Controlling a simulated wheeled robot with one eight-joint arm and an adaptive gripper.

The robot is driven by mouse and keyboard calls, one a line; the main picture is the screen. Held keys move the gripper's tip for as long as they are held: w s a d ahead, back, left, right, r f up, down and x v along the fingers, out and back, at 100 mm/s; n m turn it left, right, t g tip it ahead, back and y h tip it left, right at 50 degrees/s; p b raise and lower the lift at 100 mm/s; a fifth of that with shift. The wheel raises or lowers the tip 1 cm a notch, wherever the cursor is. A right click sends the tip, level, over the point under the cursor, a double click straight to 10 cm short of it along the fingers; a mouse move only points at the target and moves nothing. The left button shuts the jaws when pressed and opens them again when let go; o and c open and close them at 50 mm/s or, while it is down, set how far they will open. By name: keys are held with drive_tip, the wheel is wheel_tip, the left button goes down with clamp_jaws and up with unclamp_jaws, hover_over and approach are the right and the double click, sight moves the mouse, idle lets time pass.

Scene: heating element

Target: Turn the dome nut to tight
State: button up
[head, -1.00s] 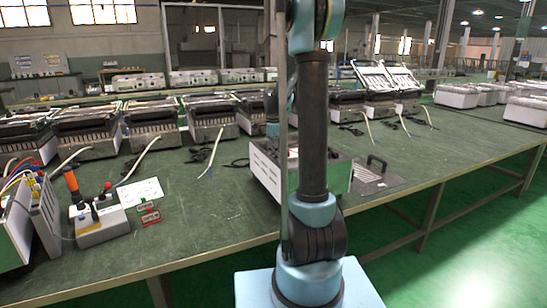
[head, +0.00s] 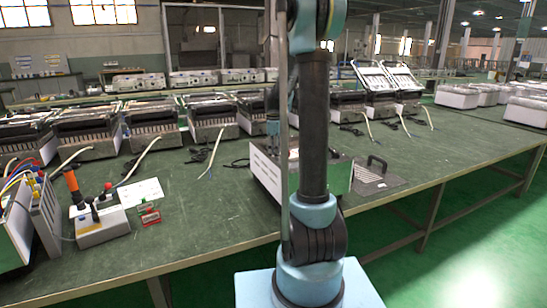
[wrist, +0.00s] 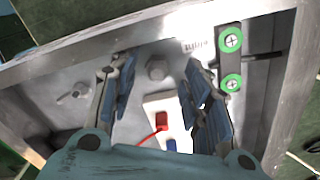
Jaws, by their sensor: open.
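The dome nut (wrist: 157,69) is a grey rounded nut on the grey inner panel of the open metal housing, in the upper middle of the wrist view. My gripper (wrist: 156,82) is open, with one blue-padded finger to the left of the nut and one to the right. A gap shows on both sides of the nut. The wrist view does not make clear how far the fingertips are above the panel. In the head view the housing (head: 268,175) stands on the green bench, and my arm hides the nut and most of my gripper.
A wing nut (wrist: 75,95) lies left of the fingers. A black terminal strip with green screws (wrist: 231,60) is at the right, near the right finger. A white block with a red connector (wrist: 161,121) sits below the nut. The housing's metal rim (wrist: 85,55) borders the panel.

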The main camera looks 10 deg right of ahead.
wheel_tip(320, 180, up, 11)
drive_tip(key=shift+f, duration=0.15)
idle(0.5)
wheel_tip(320, 180, up, 5)
drive_tip(key=n, duration=1.2)
wheel_tip(320, 180, down, 17)
drive_tip(key=shift+s, duration=0.1)
clamp_jaws()
